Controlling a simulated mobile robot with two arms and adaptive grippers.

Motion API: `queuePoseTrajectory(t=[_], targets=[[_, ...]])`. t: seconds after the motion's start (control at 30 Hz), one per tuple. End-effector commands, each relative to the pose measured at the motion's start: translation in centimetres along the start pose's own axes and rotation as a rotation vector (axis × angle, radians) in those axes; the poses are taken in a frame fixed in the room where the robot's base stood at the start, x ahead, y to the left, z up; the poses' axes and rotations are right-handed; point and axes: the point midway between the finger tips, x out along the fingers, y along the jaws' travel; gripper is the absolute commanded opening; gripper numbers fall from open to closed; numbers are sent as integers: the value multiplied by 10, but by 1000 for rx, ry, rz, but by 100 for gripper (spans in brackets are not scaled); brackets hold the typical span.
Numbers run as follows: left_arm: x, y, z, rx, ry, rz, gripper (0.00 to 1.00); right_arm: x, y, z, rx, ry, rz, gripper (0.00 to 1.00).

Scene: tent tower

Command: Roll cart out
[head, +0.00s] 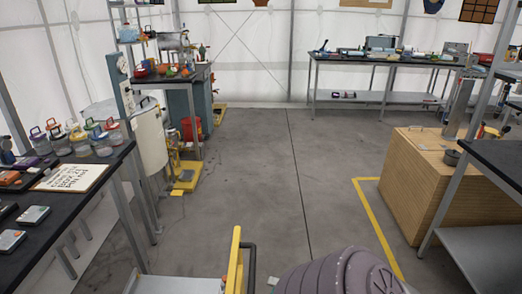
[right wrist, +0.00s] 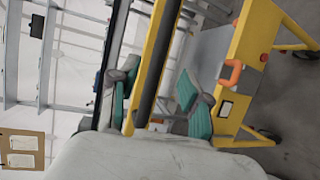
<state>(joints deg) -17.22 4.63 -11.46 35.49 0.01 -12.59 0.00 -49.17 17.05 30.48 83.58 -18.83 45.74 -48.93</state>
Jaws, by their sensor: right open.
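A cart with a yellow frame (right wrist: 245,50) fills much of the right wrist view, with an orange part on its side and dark wheels. Its yellow upright bar (head: 234,260) shows at the bottom of the head view, beside a grey deck or shelf edge at the lower left. In the right wrist view my right gripper (right wrist: 157,97) is open, its teal-padded fingers on either side of a yellow bar with a dark bar alongside. I cannot tell whether the pads touch it. My left gripper is not in view.
A workbench (head: 78,206) stands at left, a wooden crate (head: 445,185) at right by a yellow floor line, and a far table (head: 385,60) at the back. The middle floor (head: 265,170) is clear.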

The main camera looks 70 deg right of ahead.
Motion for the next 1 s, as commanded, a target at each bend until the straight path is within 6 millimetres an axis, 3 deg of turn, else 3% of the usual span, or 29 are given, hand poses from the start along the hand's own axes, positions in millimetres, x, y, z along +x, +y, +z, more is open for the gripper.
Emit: queuePoseTrajectory(t=[0.1,0.3,0.9,1.0], targets=[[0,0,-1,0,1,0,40,-20,0,0,0,0,-2,47],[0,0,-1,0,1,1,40,-34,0,0,0,0,-1,47],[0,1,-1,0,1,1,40,-34,0,0,1,0,-1,47],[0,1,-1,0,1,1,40,-32,-12,-2,43,-19,-20,47]])
